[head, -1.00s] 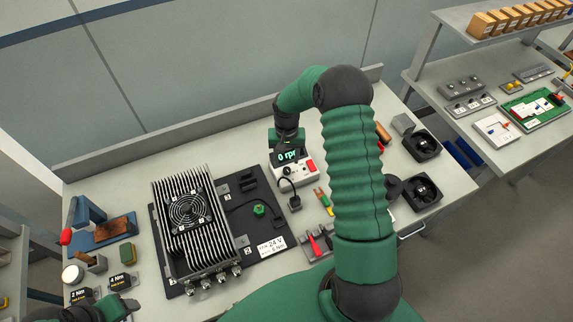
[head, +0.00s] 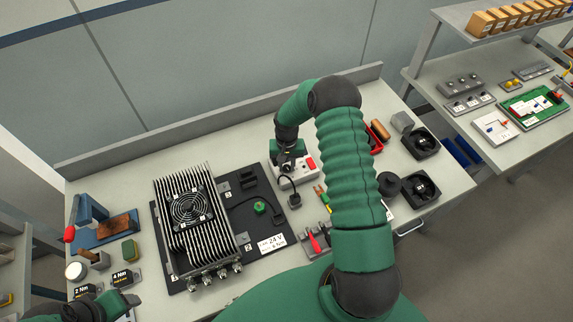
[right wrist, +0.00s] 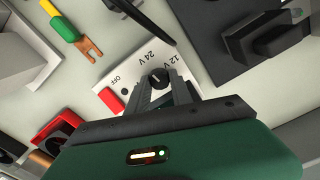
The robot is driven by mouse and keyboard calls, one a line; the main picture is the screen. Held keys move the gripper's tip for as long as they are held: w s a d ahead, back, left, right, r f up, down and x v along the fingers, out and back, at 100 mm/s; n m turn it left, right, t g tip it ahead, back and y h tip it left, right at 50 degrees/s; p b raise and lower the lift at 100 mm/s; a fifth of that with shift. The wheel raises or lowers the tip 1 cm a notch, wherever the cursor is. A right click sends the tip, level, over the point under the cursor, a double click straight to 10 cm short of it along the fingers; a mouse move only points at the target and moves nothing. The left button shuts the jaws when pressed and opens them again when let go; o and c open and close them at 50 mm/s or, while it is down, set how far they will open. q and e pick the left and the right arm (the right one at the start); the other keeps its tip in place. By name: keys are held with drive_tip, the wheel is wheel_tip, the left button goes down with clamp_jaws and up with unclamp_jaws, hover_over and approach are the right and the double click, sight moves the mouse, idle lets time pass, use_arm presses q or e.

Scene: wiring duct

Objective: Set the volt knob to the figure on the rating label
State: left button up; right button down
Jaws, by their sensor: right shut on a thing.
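The power box (head: 310,178) is a pale box near the middle of the bench, with a red switch. In the right wrist view its face (right wrist: 128,78) reads OFF, 24 V and 12 V around the black volt knob (right wrist: 158,76). My right gripper (right wrist: 164,88) is shut on the knob, its fingers either side of it. I cannot clearly tell where the knob points. The rating label (head: 271,243) is white, on the dark plate by the finned unit, and reads 24 V with a smaller line below. My left gripper (head: 85,312) is at the bottom left, its fingers unclear.
The finned heatsink unit (head: 192,225) with a fan stands left of the box. A black cable (head: 291,186) runs beside the box. The bench between is partly clear.

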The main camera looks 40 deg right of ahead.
sight(287, 166)
drive_tip(key=shift+f+m+b, duration=0.15)
drive_tip(key=shift+m+b, duration=0.2)
drive_tip(key=shift+m, duration=0.35)
drive_tip(key=c, duration=1.1)
unclamp_jaws()
drive_tip(key=shift+c, duration=0.2)
wheel_tip(287, 166, up, 17)
drive_tip(key=b, duration=0.3)
drive_tip(key=shift+d, duration=0.1)
